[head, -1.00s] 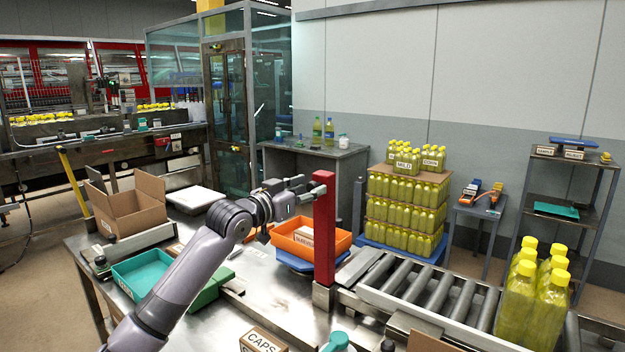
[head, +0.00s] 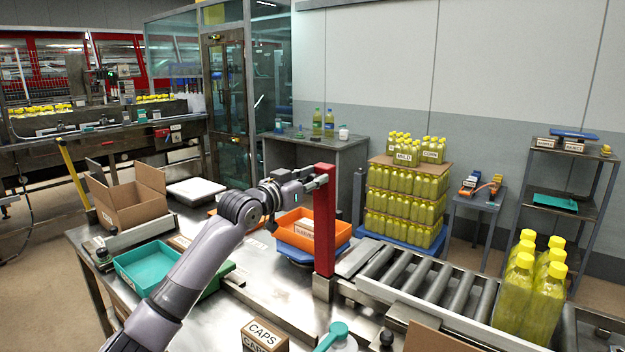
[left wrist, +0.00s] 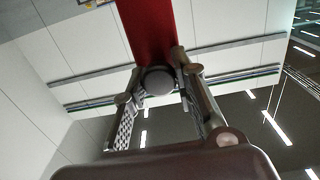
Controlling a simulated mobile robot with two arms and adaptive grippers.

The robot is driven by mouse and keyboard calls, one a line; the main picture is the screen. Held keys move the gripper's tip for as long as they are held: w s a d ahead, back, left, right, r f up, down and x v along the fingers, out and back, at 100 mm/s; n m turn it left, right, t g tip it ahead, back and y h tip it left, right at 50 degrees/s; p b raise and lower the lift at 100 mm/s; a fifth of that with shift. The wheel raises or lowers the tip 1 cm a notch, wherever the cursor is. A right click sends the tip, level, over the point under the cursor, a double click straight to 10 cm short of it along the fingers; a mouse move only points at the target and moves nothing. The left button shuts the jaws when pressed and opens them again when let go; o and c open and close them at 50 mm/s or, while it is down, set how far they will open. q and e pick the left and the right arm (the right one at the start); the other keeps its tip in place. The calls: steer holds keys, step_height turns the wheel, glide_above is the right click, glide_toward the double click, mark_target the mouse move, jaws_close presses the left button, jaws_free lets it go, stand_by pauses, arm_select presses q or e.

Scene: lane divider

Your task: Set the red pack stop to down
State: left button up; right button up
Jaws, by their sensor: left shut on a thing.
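The red pack stop (head: 325,225) is an upright red post at the left end of the roller conveyor. My left gripper (head: 320,176) is at its upper end, on the left side of the post. In the left wrist view the red post (left wrist: 151,28) runs up out of the picture, with a dark round knob (left wrist: 157,80) at its near end. The two fingers of my left gripper (left wrist: 160,86) sit on either side of this knob, shut on it. The far side of the grip is hidden in the head view. My right gripper is out of view.
An orange bin (head: 300,238) stands on a blue scale behind the post. The roller conveyor (head: 420,290) runs right, with yellow bottles (head: 530,295) on it. A teal tray (head: 150,266), a CAPS box (head: 262,337) and an open carton (head: 130,200) are on the table.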

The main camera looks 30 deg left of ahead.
arm_select(q)
jaws_close()
